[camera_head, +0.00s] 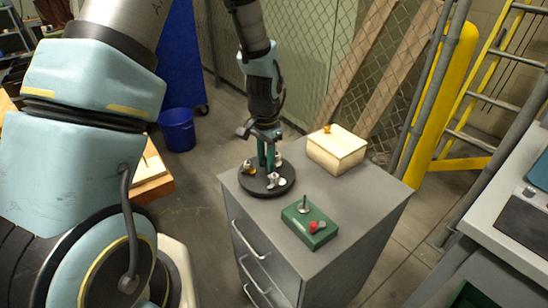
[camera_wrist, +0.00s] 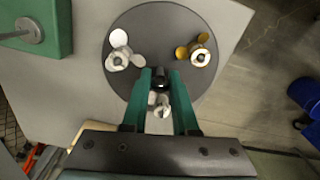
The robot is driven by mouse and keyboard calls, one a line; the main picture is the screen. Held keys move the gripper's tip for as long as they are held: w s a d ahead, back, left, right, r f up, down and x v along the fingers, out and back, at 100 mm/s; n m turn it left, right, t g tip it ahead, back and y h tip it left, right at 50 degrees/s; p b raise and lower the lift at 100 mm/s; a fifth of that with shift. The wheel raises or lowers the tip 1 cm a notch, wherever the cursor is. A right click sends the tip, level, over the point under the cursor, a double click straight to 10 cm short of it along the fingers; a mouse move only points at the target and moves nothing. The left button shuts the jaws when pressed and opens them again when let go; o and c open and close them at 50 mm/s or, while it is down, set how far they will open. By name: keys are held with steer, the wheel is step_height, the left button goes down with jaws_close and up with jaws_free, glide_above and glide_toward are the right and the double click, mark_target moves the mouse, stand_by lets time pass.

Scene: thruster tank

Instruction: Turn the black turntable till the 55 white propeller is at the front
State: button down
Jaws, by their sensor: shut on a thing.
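The round black turntable (camera_head: 262,189) lies on the grey cabinet top; it also shows in the wrist view (camera_wrist: 160,20). It bears three propellers. A pale one (camera_wrist: 121,52) is at the front right in the head view (camera_head: 275,181). A gold-coloured one (camera_wrist: 198,50) is at the left (camera_head: 248,168). A whitish one (camera_wrist: 159,103) is at the back, partly hidden by my fingers in the head view. No number is readable on them. My gripper (camera_wrist: 160,78) points down over the turntable, its green fingers (camera_head: 266,158) shut on the dark centre knob (camera_wrist: 160,76).
A green control box (camera_head: 310,226) with a lever and red knob stands in front right of the turntable. A cream lidded box (camera_head: 337,152) stands behind right. The cabinet top's left edge is close to the turntable. A blue bin (camera_head: 177,130) is on the floor.

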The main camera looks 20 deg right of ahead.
steer(key=shift+m, duration=0.7)
steer(key=shift+m+p, duration=0.7)
steer(key=shift+m, duration=1)
steer(key=shift+m+p, duration=0.3)
steer(key=shift+m, duration=0.1)
steer(key=shift+m+p, duration=0.5)
steer(key=shift+m, duration=0.8)
steer(key=shift+m+p, duration=0.9)
steer(key=shift+m, duration=0.7)
